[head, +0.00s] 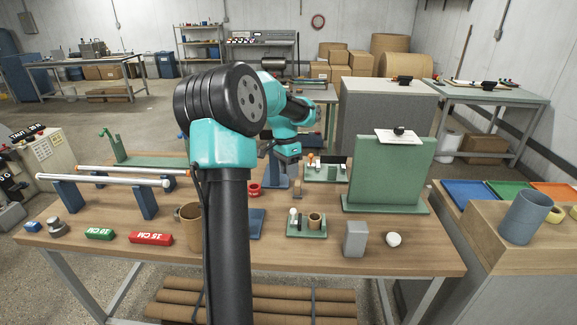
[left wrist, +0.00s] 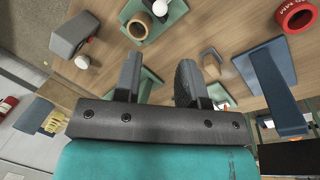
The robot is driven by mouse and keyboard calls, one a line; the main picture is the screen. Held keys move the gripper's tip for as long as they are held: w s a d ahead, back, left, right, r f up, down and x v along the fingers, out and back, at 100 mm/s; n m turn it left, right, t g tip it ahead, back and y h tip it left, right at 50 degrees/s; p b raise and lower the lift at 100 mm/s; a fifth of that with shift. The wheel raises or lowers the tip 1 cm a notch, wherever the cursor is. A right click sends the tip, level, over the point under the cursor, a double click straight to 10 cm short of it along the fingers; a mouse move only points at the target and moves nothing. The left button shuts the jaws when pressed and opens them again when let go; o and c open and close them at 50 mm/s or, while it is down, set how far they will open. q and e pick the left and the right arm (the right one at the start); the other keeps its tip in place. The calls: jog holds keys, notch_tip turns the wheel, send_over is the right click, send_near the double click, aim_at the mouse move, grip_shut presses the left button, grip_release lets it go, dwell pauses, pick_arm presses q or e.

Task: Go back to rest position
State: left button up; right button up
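My left arm rises through the middle of the head view and bends away over the worktable (head: 330,262). Its gripper (head: 288,158) hangs above the back middle of the table, near a blue stand (head: 277,172). In the left wrist view the two fingers (left wrist: 158,85) stand apart with a clear gap and nothing held between them. A small green base shows behind the fingers, partly hidden by them. My right gripper is not in view.
A green upright panel (head: 391,172) stands right of the gripper. Nearby are a red ring (head: 254,190), a grey block (head: 355,239) and a white ball (head: 393,239). White rods (head: 105,179) on blue stands and red (head: 151,238) and green (head: 99,234) blocks lie left.

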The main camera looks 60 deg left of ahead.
pick_arm(q)
jog(key=shift+a+r, duration=0.15)
jog(key=shift+r, duration=0.55)
